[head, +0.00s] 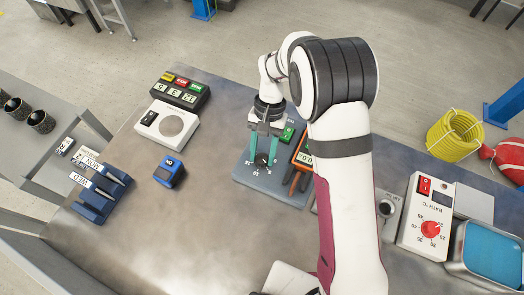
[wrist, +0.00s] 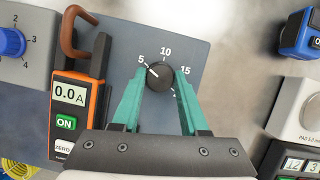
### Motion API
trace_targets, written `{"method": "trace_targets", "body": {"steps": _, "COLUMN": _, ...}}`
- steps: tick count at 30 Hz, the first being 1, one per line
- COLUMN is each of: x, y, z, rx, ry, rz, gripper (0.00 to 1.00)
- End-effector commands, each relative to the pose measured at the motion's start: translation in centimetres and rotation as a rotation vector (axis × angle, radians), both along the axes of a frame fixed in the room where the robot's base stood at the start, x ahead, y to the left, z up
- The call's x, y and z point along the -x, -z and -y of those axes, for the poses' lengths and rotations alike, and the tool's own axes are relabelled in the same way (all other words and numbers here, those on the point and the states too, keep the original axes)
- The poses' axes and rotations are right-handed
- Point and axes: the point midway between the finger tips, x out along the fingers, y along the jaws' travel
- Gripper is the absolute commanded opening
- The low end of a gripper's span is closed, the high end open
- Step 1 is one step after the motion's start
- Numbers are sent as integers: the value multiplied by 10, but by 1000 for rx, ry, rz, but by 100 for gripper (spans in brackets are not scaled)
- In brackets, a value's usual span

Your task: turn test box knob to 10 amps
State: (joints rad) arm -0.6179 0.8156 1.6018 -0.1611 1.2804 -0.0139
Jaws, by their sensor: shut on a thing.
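The test box (head: 277,187) is a flat blue-grey panel on the table, below my gripper in the head view. It also shows in the wrist view (wrist: 185,45), with a dial marked 5, 10, 15 and one more number partly hidden by a finger. Its round black knob (wrist: 160,76) has a white pointer line aimed at the upper left, at the 5 mark. My gripper (wrist: 158,84) has its two green fingers shut on the knob, one on each side. The 10 mark lies straight above the knob in the wrist view.
An orange clamp meter (wrist: 75,100) reading 0.0 A stands close beside the left finger in the wrist view. A blue knob (wrist: 9,42) sits farther left. In the head view, a small blue device (head: 169,173) lies to the left, with bare table between.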

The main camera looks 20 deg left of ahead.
Motion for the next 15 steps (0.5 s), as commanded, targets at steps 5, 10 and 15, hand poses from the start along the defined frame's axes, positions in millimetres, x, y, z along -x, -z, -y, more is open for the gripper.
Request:
{"method": "trace_targets", "body": {"steps": 5, "x": 0, "y": 0, "z": 1, "rx": 0, "ry": 166, "rz": 0, "gripper": 0}}
{"method": "trace_targets", "body": {"steps": 10, "x": 0, "y": 0, "z": 2, "rx": 0, "ry": 328, "rz": -1, "gripper": 0}}
{"method": "trace_targets", "body": {"steps": 15, "x": 0, "y": 0, "z": 3, "rx": 0, "ry": 488, "rz": 0, "gripper": 0}}
